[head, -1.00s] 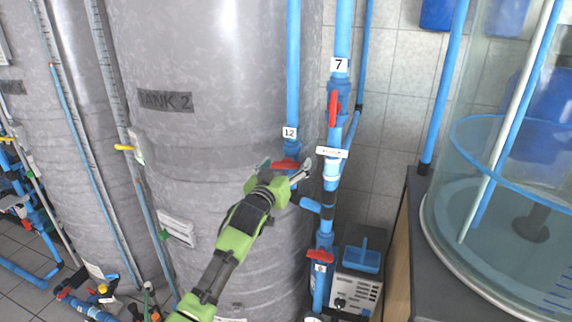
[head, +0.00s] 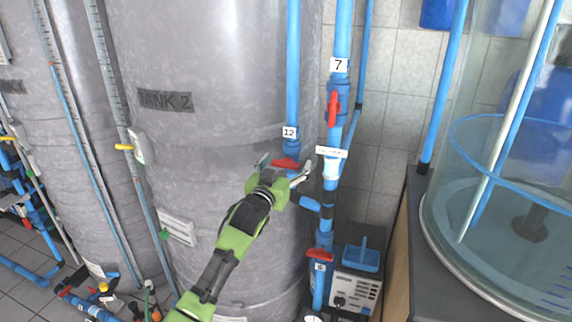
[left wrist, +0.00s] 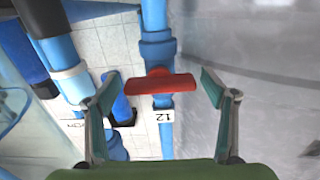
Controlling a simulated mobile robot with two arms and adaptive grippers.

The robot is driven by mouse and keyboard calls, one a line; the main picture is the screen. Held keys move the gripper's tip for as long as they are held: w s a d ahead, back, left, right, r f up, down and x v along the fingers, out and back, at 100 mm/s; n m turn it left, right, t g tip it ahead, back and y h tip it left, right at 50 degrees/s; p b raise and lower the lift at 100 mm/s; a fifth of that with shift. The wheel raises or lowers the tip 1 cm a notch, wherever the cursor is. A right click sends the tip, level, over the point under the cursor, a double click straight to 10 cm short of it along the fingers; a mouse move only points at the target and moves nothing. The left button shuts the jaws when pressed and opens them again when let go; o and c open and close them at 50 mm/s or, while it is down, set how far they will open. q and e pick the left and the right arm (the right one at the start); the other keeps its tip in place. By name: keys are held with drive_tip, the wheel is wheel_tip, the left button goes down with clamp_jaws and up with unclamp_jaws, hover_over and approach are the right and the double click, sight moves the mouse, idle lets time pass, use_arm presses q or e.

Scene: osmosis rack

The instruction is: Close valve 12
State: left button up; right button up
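Valve 12 has a red handle (head: 285,164) on a vertical blue pipe, below the white "12" label (head: 289,132). The handle lies across the pipe. My left gripper (head: 285,168) is open at the handle, with a finger to either side of it. In the left wrist view the red handle (left wrist: 161,83) lies crosswise between the two spread fingers of my left gripper (left wrist: 162,90), with a gap on both sides. The "12" label (left wrist: 165,115) appears upside down there. My right gripper is not in view.
A second blue pipe with the red valve 7 handle (head: 333,109) stands just right of my left gripper. Another red valve handle (head: 320,254) is lower on it. Tank 2 (head: 215,70) is behind. A clear round tank (head: 500,190) stands at the right.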

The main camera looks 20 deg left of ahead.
use_arm(q)
drive_tip(key=shift+s, duration=0.15)
drive_tip(key=s, duration=1.1)
drive_tip(key=shift+s+a, duration=0.2)
drive_tip(key=shift+s, duration=0.2)
